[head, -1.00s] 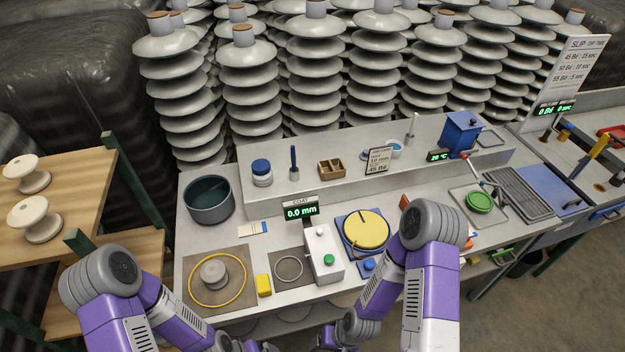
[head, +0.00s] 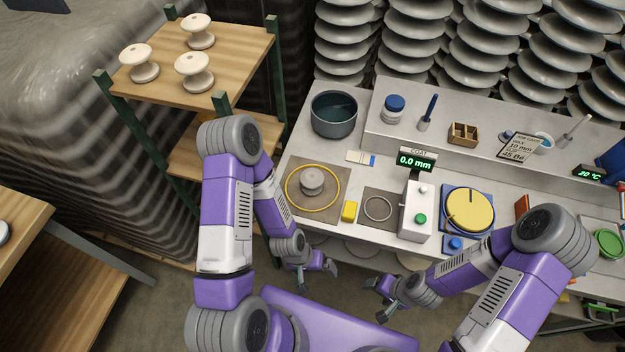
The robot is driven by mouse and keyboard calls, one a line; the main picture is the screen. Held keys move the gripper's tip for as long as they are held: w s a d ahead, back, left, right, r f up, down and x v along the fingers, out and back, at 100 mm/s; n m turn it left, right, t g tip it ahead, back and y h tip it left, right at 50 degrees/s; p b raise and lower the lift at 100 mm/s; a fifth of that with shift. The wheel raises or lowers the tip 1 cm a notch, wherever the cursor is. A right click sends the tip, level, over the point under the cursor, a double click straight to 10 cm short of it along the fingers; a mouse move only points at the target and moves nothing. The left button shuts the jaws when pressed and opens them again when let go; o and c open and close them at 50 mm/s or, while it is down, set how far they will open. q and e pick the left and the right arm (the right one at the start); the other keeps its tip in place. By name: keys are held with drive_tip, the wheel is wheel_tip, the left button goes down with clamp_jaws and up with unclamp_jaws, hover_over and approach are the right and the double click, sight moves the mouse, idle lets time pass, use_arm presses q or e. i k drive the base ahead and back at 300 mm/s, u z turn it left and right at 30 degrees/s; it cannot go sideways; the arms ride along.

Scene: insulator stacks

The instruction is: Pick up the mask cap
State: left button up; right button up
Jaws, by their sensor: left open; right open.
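A grey round cap-like piece with a raised top (head: 312,180) sits on a brown mat (head: 330,206) at the left of the bench, inside a yellow ring. It looks like the mask cap, but I cannot tell for sure. My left gripper (head: 318,277) is open and empty, below the bench's front edge and nearer to me than the grey piece. My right gripper (head: 376,300) is open and empty, further right and also short of the bench. Neither gripper touches anything.
A yellow block (head: 349,211), a thin ring on a second mat (head: 378,208) and a white box with a green button (head: 417,212) stand along the bench front. A dark pot (head: 334,114) is behind. A wooden rack (head: 232,62) with white spools stands left.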

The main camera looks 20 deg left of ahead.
sight(504, 138)
drive_tip(key=u, duration=2.55)
drive_tip(key=k, duration=1.3)
drive_tip(key=z, duration=1.8)
drive_tip(key=i, duration=0.5)
